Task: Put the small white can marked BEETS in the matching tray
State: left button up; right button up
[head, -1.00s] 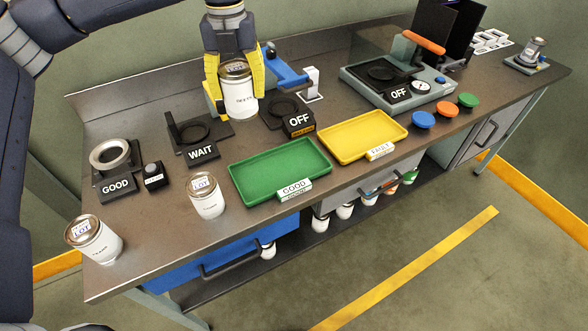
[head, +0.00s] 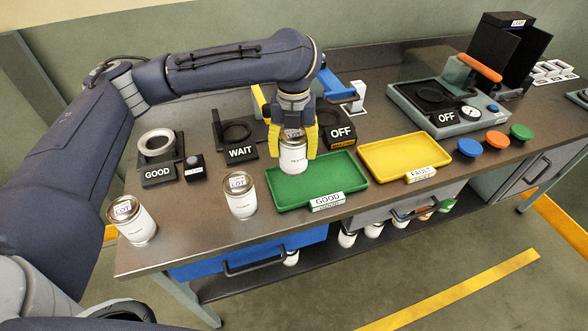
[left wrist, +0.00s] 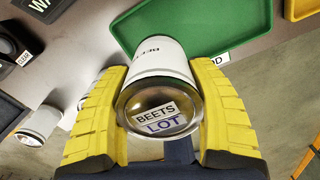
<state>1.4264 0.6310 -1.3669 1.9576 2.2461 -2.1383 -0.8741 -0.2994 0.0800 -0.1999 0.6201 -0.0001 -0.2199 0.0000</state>
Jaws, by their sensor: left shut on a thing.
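My left gripper (head: 293,150) is shut on a small white can (head: 293,161), with a yellow finger on either side. In the left wrist view the can (left wrist: 160,62) has its lid facing the camera, with a label reading BEETS LOT. In the head view the can is upright at the back-left part of the green tray (head: 342,172), which has a GOOD plate on its front. The same tray shows at upper right in the left wrist view (left wrist: 235,22). I cannot tell whether the can touches the tray. My right gripper is not in view.
A yellow FAULT tray (head: 400,152) stands right of the green one. Two other white cans (head: 240,196) (head: 132,222) stand on the left front of the bench. Black GOOD (head: 158,174) and WAIT (head: 240,152) stands and an OFF device (head: 340,134) are behind.

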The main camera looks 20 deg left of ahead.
aim_at(294, 133)
pick_arm(q)
jog(key=shift+f, duration=3.85)
jog(key=shift+f, duration=0.1)
jog(key=o, duration=1.5)
notch_tip(294, 133, up, 12)
jog(key=shift+r, duration=0.1)
